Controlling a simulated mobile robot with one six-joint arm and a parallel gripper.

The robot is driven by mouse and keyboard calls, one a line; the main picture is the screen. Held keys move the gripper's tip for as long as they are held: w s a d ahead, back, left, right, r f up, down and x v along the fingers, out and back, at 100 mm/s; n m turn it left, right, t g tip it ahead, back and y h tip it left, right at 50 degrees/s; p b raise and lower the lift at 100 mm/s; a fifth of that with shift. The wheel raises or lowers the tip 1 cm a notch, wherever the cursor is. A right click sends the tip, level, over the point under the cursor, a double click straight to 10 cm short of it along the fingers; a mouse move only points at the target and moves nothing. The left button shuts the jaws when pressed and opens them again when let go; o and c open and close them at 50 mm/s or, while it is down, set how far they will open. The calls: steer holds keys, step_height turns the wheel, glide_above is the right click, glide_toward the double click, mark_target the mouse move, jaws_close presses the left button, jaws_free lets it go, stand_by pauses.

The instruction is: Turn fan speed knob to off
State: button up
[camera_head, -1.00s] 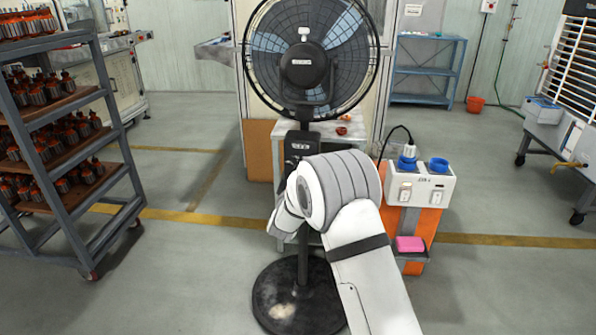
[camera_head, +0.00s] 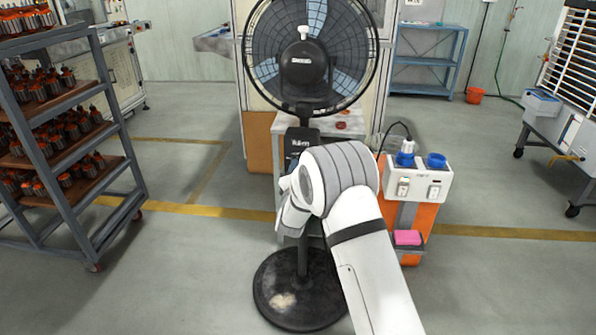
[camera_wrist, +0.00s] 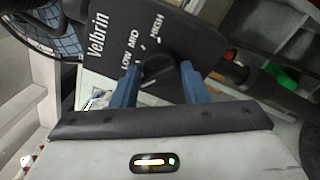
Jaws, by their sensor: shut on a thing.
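The black pedestal fan (camera_head: 303,65) stands in the middle of the head view on a round base (camera_head: 297,290). In the wrist view its control panel (camera_wrist: 105,25) shows the labels LOW, MID and HIGH around a dark round speed knob (camera_wrist: 157,68). I cannot tell clearly where the knob points. My gripper (camera_wrist: 159,80) has its two blue fingers on either side of the knob and is shut on it. In the head view my arm hides the knob and the fingers.
A rack of motor parts (camera_head: 65,130) stands at the left. An orange stand with a white socket box (camera_head: 415,178) is close right of the fan, and a small table (camera_head: 345,125) is behind it. Floor at the front left is open.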

steer(key=shift+s+f+n, duration=0.1)
steer(key=shift+f+n, duration=0.25)
steer(key=shift+n, duration=0.35)
steer(key=o, duration=0.7)
steer(key=shift+o, duration=1)
steer(key=shift+r, duration=0.15)
steer(key=s, duration=0.7)
steer(key=shift+s+f+p, duration=0.3)
